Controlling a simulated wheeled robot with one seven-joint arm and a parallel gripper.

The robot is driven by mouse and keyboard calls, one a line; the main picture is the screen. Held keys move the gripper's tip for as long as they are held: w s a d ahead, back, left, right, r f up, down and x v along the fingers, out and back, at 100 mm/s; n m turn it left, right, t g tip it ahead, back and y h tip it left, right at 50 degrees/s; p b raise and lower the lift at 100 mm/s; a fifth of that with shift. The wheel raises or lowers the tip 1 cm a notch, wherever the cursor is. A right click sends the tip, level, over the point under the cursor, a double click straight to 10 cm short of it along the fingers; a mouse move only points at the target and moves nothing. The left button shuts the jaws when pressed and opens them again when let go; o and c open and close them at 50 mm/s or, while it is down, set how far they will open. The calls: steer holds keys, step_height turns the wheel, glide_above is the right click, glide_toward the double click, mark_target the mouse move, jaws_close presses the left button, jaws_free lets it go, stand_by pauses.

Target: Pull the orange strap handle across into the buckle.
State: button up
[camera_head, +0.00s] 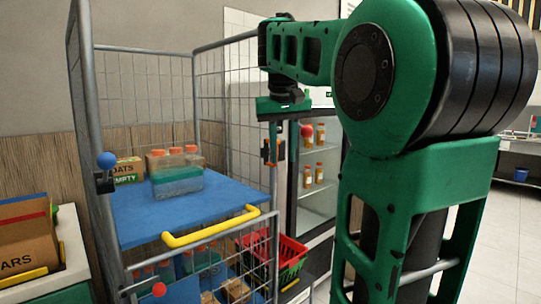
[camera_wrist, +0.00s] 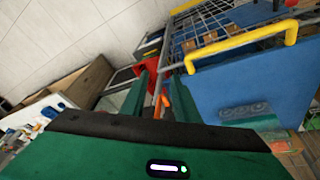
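The orange strap handle (camera_head: 269,150) hangs at the right front post of the wire cage cart, beside a dark block. In the wrist view an orange piece, seemingly this handle (camera_wrist: 164,103), shows between the two green fingers of my gripper (camera_wrist: 157,82). The fingers stand apart; I cannot tell whether they touch it. In the head view my gripper (camera_head: 272,128) is just above the handle, its fingers partly hidden. A black fitting (camera_head: 104,183), possibly the buckle, sits on the left front post under a blue ball.
The cart's blue shelf (camera_head: 150,217) holds orange-capped bottles (camera_head: 175,160) and has a yellow bar (camera_head: 210,228) along its front. A red basket (camera_head: 292,257) and a glass-fronted cabinet (camera_head: 320,185) stand to the right. A box (camera_head: 25,245) sits at the left.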

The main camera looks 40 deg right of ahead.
steer(key=w+d+r+t, duration=0.1)
steer(key=w+r, duration=0.3)
steer(key=r, duration=0.4)
steer(key=shift+w+d, duration=0.2)
steer(key=shift+d, duration=0.15)
steer(key=x, duration=1)
steer(key=shift+f, duration=0.35)
jaws_close()
